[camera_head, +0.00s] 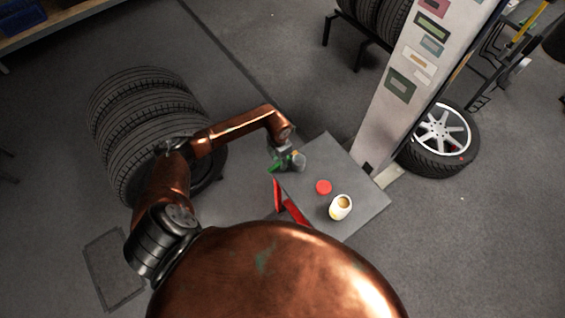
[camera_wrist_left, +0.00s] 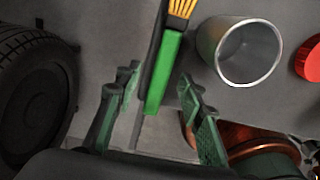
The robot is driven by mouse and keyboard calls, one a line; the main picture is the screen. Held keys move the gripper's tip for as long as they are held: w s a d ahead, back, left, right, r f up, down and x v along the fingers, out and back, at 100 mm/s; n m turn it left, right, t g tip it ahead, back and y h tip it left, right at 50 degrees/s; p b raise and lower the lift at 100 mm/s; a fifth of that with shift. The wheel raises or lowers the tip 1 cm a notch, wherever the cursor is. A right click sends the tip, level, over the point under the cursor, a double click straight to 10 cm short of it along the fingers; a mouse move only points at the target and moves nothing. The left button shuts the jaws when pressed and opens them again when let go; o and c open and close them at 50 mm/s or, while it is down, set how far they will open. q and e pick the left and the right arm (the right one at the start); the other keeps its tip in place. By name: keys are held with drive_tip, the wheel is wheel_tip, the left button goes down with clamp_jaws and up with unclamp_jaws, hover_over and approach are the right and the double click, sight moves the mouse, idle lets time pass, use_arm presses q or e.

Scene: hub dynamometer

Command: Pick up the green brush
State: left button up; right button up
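The green brush (camera_wrist_left: 164,75) shows in the left wrist view, its green handle toward me and its yellow bristles at the top edge. My left gripper (camera_wrist_left: 160,80) is open, with one green-padded finger on each side of the handle end. Gaps show between the handle and both fingers, so it is not gripped. In the head view my left gripper (camera_head: 286,161) is over the far left edge of the small grey table (camera_head: 322,153). There I cannot clearly tell the brush from the green finger pads. My right gripper is not in view.
A grey metal cup (camera_wrist_left: 241,52) stands close to the right of the brush. A red round lid (camera_head: 323,187) and a white jar (camera_head: 341,207) are on the table. Stacked tyres (camera_head: 140,120) stand left, a pale post (camera_head: 395,100) right of the table.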

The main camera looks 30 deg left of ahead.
use_arm(q)
drive_tip(key=shift+f, duration=0.2)
drive_tip(key=c, duration=0.7)
clamp_jaws()
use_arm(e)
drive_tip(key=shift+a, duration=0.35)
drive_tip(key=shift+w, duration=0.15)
